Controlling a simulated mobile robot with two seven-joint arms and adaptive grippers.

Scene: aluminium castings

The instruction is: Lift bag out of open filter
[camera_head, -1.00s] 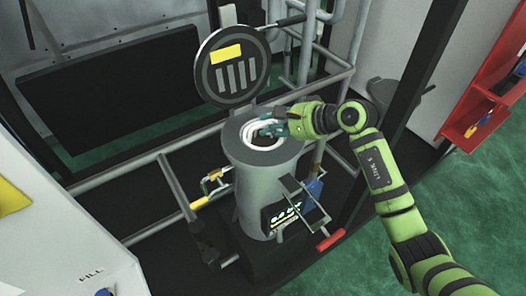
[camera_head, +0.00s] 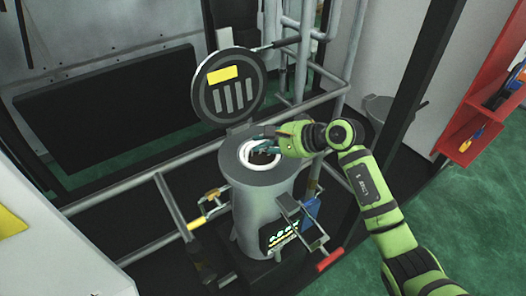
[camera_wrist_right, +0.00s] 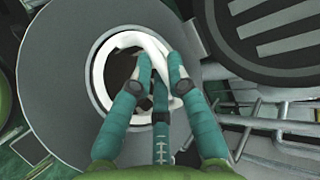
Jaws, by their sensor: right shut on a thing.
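The filter (camera_head: 262,205) is an upright grey cylinder with its round lid (camera_head: 228,88) swung up behind it. The bag (camera_head: 247,164) shows as a white ring inside the open top, around a dark interior. In the right wrist view the bag's ring (camera_wrist_right: 98,68) still lies within the filter's grey rim (camera_wrist_right: 60,75). My right gripper (camera_head: 266,147) reaches in from the right. Its teal fingers (camera_wrist_right: 160,66) are shut on the ring's edge, on the lid side in the wrist view. The fingers hide part of the ring. My left gripper is not in view.
A clamp frame with a red-tipped handle (camera_head: 329,261) and a lit display (camera_head: 283,238) are at the filter's front. Grey pipes (camera_head: 325,100) stand behind and to the right. A dark post (camera_head: 420,95) rises on the right. A red rack (camera_head: 474,125) is farther right.

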